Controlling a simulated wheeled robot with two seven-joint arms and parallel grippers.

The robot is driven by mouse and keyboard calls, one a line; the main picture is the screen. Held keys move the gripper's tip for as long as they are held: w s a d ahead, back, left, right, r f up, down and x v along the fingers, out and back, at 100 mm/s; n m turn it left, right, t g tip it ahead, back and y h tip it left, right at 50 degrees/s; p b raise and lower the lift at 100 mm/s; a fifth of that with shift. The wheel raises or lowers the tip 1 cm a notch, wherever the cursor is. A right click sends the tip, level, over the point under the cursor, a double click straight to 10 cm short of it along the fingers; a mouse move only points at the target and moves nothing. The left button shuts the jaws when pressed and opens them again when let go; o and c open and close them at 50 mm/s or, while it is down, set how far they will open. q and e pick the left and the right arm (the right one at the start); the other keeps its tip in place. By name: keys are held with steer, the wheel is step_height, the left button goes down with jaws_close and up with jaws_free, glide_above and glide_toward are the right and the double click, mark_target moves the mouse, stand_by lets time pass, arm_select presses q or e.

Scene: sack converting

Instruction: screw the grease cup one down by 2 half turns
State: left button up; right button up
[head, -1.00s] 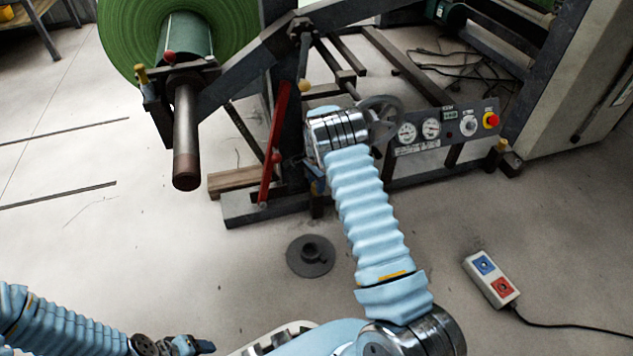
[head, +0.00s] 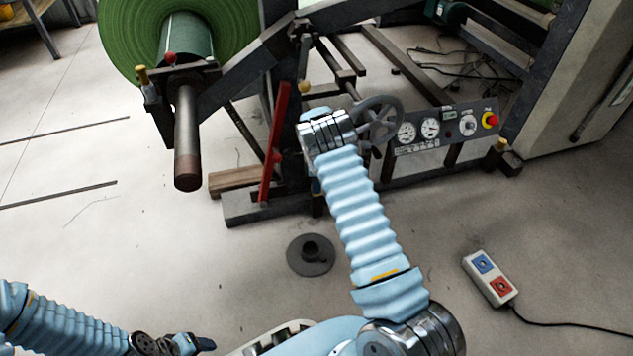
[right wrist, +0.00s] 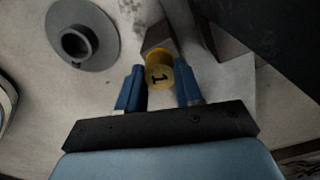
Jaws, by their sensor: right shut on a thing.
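Grease cup one (right wrist: 158,75) is a small yellow cup marked with a black "1", seen in the right wrist view. It sits at the end of a dark block on the machine frame. My right gripper (right wrist: 159,84) has its two blue fingers on either side of the cup and is shut on it. In the head view my right wrist hides the cup and the fingers. My left gripper (head: 202,345) is low at the left of the head view, away from the machine. Whether its fingers are apart cannot be told.
A handwheel (head: 379,121) and a gauge panel (head: 445,128) stand just right of my right wrist. A red lever (head: 275,145) rises on its left. A grey flanged disc (head: 311,254) and a pendant (head: 491,278) with its cable lie on the floor.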

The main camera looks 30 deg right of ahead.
stand_by(0.4)
steer(key=o, duration=1)
steer(key=shift+o, duration=0.2)
step_height(320, 180, up, 3)
steer(key=shift+f+p, duration=0.1)
steer(key=shift+p, duration=0.3)
steer(key=s+a+r+p, duration=0.4)
steer(key=s+a+r, duration=0.3)
steer(key=s+r, duration=0.3)
steer(key=shift+s+a, duration=0.25)
steer(key=shift+s, duration=0.7)
steer(key=shift+r, duration=0.1)
